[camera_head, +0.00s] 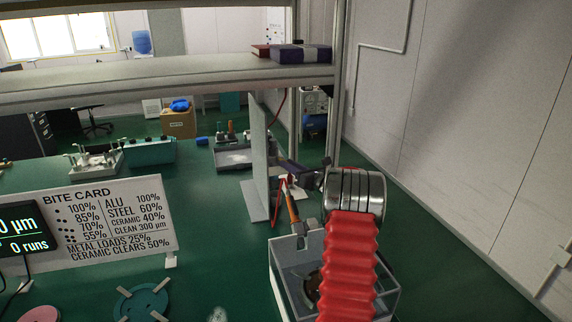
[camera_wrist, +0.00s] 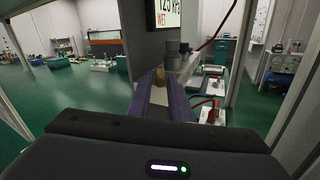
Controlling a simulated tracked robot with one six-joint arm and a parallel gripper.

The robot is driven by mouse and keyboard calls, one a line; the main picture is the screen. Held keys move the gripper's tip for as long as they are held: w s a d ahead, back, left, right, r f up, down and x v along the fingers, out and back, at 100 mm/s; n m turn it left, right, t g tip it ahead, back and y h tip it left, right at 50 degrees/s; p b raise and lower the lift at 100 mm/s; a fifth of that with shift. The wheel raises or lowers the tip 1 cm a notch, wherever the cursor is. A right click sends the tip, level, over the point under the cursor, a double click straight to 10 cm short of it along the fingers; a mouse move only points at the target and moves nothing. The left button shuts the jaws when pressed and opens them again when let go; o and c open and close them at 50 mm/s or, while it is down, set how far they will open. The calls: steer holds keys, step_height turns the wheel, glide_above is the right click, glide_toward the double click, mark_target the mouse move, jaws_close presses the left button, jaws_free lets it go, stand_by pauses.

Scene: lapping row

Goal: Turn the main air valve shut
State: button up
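My gripper (camera_head: 302,170) reaches past the silver end of my arm toward a grey upright panel (camera_head: 257,150) on the green bench. In the wrist view, its two purple fingers (camera_wrist: 161,82) point forward with a gap between them. A small brass-coloured piece (camera_wrist: 159,76) shows at the fingertips, below a grey cylindrical fitting (camera_wrist: 175,56); I cannot tell whether the fingers touch it. A red handle (camera_head: 283,186) stands just below the gripper, and a red part also shows right of the fingers in the wrist view (camera_wrist: 203,106). I cannot tell which part is the main air valve.
A shelf (camera_head: 170,76) with its post (camera_head: 337,110) crosses above the bench. A clear-walled box (camera_head: 282,272) sits below my arm. A display (camera_wrist: 167,14) hangs over the fitting. A bite card sign (camera_head: 110,218) stands at left. A red hose (camera_wrist: 215,28) runs upward.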

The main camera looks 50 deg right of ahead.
steer(key=shift+w+d, duration=0.15)
steer(key=shift+w, duration=1)
steer(key=shift+c, duration=0.4)
jaws_close()
